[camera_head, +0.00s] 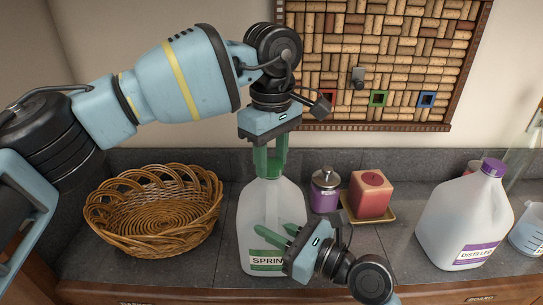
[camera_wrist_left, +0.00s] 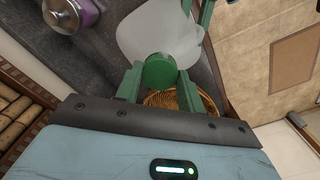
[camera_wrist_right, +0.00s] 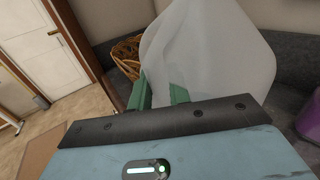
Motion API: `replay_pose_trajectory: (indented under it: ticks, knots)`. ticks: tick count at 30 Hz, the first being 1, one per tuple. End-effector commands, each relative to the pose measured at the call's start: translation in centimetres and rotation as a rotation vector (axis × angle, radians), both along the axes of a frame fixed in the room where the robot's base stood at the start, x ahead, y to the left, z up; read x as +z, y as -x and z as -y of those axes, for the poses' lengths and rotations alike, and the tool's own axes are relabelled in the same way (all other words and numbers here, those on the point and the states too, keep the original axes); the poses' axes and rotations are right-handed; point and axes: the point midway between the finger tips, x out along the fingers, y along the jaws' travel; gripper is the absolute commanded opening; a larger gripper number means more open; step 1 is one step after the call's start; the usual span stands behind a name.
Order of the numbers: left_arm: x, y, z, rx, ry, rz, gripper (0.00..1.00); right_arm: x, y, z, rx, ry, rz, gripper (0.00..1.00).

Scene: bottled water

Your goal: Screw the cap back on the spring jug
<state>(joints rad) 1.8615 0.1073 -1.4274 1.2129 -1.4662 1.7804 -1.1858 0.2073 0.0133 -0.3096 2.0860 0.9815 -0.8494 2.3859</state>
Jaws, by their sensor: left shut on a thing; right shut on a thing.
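The spring jug (camera_head: 262,212), translucent white with a green "SPRIN…" label, stands upright on the counter. My left gripper (camera_head: 269,165) points down over its mouth. In the left wrist view the green cap (camera_wrist_left: 158,70) sits between the left gripper's (camera_wrist_left: 158,82) fingers, which are shut on it. The cap is at the jug's mouth; whether its thread is engaged cannot be seen. My right gripper (camera_head: 287,236) is at the jug's front right, shut on the jug. In the right wrist view its fingers (camera_wrist_right: 160,94) are partly hidden by the jug body (camera_wrist_right: 215,55).
A wicker basket (camera_head: 155,212) is to the left. A purple jar (camera_head: 325,194) and a red candle (camera_head: 371,196) on a yellow dish stand behind right. The distilled jug (camera_head: 462,220) with a purple cap (camera_head: 493,167) is farther right. A cork board (camera_head: 400,60) hangs behind.

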Motion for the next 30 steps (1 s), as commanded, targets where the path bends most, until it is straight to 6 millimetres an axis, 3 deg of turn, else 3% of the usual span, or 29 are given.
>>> replay_pose_trajectory:
  ticks: [5, 6, 11, 21, 30]
  knots:
    - [0.0, 0.0, 0.0, -0.035, 0.000, 0.000, 0.11, 0.0, 0.0, 0.0, 0.000, 0.000, 0.000, 0.00]
    - [0.0, 0.0, 0.0, -0.035, 0.000, 0.000, 0.41, 0.0, 0.0, 0.0, 0.000, 0.000, 0.000, 0.00]
    - [0.0, 0.0, 0.0, -0.033, 0.000, 0.000, 0.60, 0.0, 0.0, 0.0, 0.000, 0.000, 0.000, 0.00]
    - [0.3, 0.0, 0.0, -0.032, 0.001, 0.001, 0.60, 0.0, 0.0, 0.0, 0.000, 0.000, 0.000, 0.00]
    - [3.6, 0.0, 0.0, -0.032, 0.001, 0.002, 0.60, 0.0, 0.0, 0.0, 0.000, 0.000, 0.000, 0.00]
